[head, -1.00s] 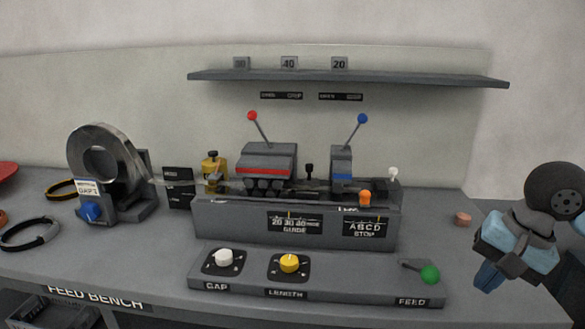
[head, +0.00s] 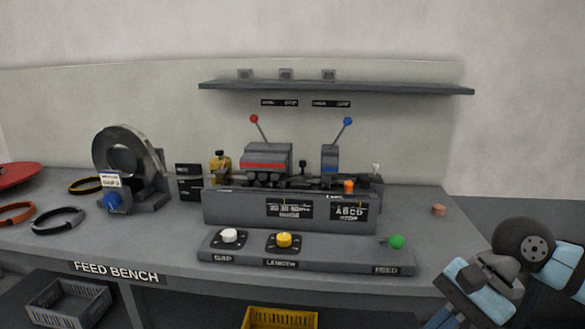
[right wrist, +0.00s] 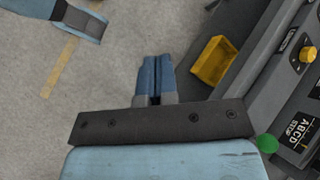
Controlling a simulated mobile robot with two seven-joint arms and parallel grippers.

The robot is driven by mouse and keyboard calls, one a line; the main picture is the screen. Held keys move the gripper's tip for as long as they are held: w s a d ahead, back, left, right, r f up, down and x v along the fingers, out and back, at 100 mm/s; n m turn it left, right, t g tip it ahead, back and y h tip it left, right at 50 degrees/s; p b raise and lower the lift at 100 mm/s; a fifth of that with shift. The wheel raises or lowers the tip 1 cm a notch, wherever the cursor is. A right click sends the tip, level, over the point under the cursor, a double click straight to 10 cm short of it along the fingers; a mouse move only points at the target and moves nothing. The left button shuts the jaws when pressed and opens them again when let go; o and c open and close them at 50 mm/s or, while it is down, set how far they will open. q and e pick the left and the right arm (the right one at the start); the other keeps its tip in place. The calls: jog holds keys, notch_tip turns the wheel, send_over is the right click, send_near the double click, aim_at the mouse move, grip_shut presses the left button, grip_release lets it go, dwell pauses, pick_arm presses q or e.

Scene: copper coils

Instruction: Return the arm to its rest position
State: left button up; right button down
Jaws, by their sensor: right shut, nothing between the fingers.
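My right arm is at the lower right of the head view, beyond the right front corner of the feed bench (head: 150,240). My right gripper (head: 438,319) is at the bottom edge there, partly cut off. In the right wrist view the two blue fingers of this gripper (right wrist: 151,64) are together, with nothing between them. They are over bare floor, clear of the bench.
The bench panel has a white knob (head: 229,235), a yellow knob (head: 284,239) and a green feed knob (head: 397,241). A yellow crate (head: 280,318) and a grey crate (head: 68,302) are below the bench. The floor (right wrist: 120,40) under the gripper is free.

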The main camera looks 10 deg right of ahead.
jog(key=a+m+t+y, duration=0.4)
jog(key=a+m+y, duration=0.8)
jog(key=m, duration=0.5)
jog(key=w+d+f+m+t+h, duration=0.15)
jog(key=f+m+t+h, duration=0.25)
jog(key=m+t, duration=0.55)
jog(key=w+d+f+m+t+h, duration=0.1)
jog(key=d+f+m+t+h, duration=0.3)
jog(key=m, duration=1)
jog(key=s+a+f+m+g+h, duration=0.1)
jog(key=s+f+m+g+h, duration=0.3)
jog(key=f+m, duration=0.6)
jog(key=s+f+m+g+h, duration=0.2)
jog(key=s+f+m+h, duration=0.2)
jog(key=s+f+m, duration=0.55)
pick_arm(q)
notch_tip(320, 180, up, 17)
jog(key=s+a+p, duration=0.1)
jog(key=a+p, duration=0.1)
jog(key=p, duration=2.4)
jog(key=shift+s+a+g+y+p, duration=0.2)
jog(key=shift+s+g+y+p, duration=0.1)
jog(key=shift+s+y+p, duration=0.1)
pick_arm(e)
notch_tip(320, 180, up, 15)
jog(key=w+d+n+h, duration=0.1)
jog(key=w, duration=0.1)
jog(key=shift+d+n, duration=0.3)
jog(key=shift+d, duration=0.1)
